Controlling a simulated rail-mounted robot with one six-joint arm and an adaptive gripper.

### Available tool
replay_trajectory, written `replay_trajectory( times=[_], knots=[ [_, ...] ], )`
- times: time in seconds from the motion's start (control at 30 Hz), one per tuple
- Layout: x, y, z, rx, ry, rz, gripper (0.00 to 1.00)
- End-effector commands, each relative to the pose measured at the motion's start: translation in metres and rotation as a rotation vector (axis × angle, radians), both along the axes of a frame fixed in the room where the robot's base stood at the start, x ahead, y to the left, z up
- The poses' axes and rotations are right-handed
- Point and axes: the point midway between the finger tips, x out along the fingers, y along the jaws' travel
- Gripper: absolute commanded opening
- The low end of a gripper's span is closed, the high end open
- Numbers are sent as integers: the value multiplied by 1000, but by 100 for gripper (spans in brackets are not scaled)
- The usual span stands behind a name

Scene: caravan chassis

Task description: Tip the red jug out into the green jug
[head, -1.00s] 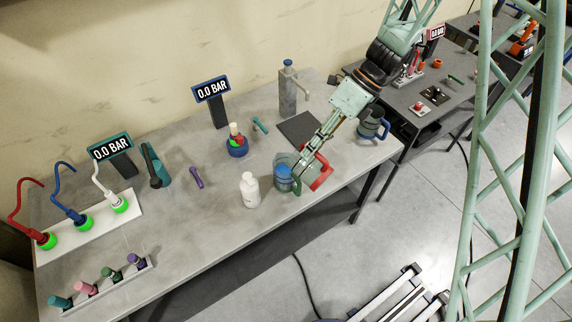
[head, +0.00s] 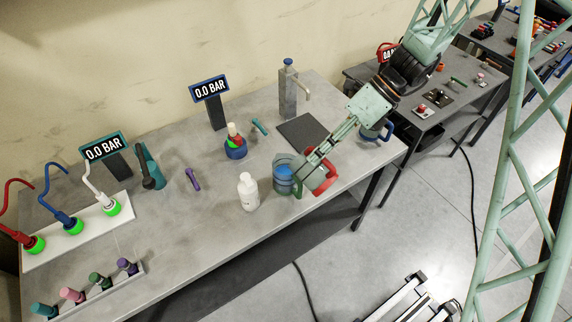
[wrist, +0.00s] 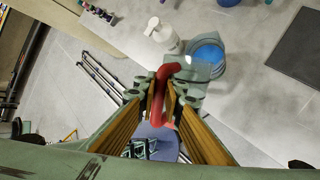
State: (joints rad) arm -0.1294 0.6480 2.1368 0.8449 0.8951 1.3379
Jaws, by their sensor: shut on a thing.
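My gripper (wrist: 168,100) is shut on the red handle of the red jug (wrist: 162,92) in the wrist view. The red of this jug (head: 326,186) also shows at my gripper near the table's front right edge in the head view, where its body is largely hidden by the gripper. The jug is held close beside the green jug and looks tilted toward it. The green jug (head: 282,178) stands upright on the table, with blue content visible inside. Its round opening (wrist: 208,54) shows beyond the red jug in the wrist view. I cannot tell whether the jugs touch.
A white bottle (head: 248,192) stands just left of the green jug. A dark mat (head: 303,131) and a dispenser (head: 288,95) are behind. A blue-handled jug (head: 376,131) is at the table's right end. Bare table (head: 190,235) lies at front left.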

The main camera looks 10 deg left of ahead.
Motion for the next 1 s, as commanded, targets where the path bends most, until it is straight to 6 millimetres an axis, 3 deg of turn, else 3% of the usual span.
replay_trajectory(
  times=[1.0],
  knots=[
    [-4,-7,-8,54,-27,-1,0]
  ],
)
